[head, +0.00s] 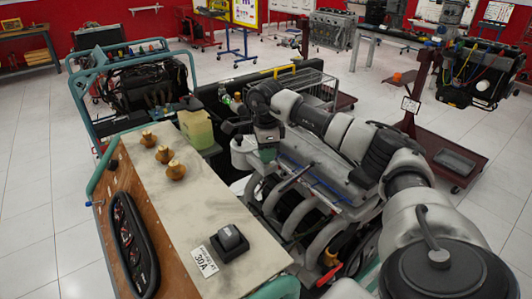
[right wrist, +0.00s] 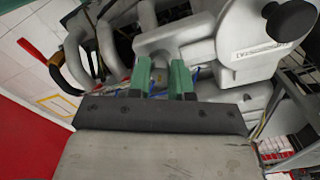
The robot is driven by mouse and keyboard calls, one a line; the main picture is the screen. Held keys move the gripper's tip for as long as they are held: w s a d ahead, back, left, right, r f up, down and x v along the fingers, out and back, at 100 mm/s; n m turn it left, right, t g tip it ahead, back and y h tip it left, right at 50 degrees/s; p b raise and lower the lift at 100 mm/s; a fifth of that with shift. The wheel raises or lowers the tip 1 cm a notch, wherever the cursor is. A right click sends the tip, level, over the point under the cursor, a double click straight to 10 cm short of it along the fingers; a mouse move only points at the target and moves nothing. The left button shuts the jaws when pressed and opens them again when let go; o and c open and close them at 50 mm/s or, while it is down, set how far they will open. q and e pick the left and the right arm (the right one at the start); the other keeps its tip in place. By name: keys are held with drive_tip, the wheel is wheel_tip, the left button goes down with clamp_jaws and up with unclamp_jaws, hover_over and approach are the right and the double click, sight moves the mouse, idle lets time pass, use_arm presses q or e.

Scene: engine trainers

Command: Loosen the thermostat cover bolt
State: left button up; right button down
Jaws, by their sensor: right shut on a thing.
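My right gripper (head: 267,153) is over the far end of the engine (head: 318,160), its arm reaching in from the lower right. In the right wrist view, its two green fingers (right wrist: 161,80) are shut on a small metal piece between them, which looks like the thermostat cover bolt (right wrist: 159,76). Grey cast housing (right wrist: 205,45) surrounds the fingers. The bolt is hidden in the head view, and its threads cannot be seen. My left gripper is not in view.
A control panel (head: 190,215) with brass knobs, a gauge cluster (head: 134,245) and a black switch box stands left of the engine. A yellowish reservoir (head: 196,129) is close to the gripper. Another engine on a red stand (head: 480,75) is at the right.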

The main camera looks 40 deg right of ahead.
drive_tip(key=n, duration=0.5)
drive_tip(key=shift+n, duration=0.3)
drive_tip(key=n+b, duration=0.1)
drive_tip(key=n, duration=1)
drive_tip(key=shift+n, duration=0.4)
drive_tip(key=n, duration=0.5)
drive_tip(key=shift+r+n, duration=0.1)
drive_tip(key=shift+n, duration=0.2)
drive_tip(key=c, duration=1)
unclamp_jaws()
drive_tip(key=shift+b, duration=0.3)
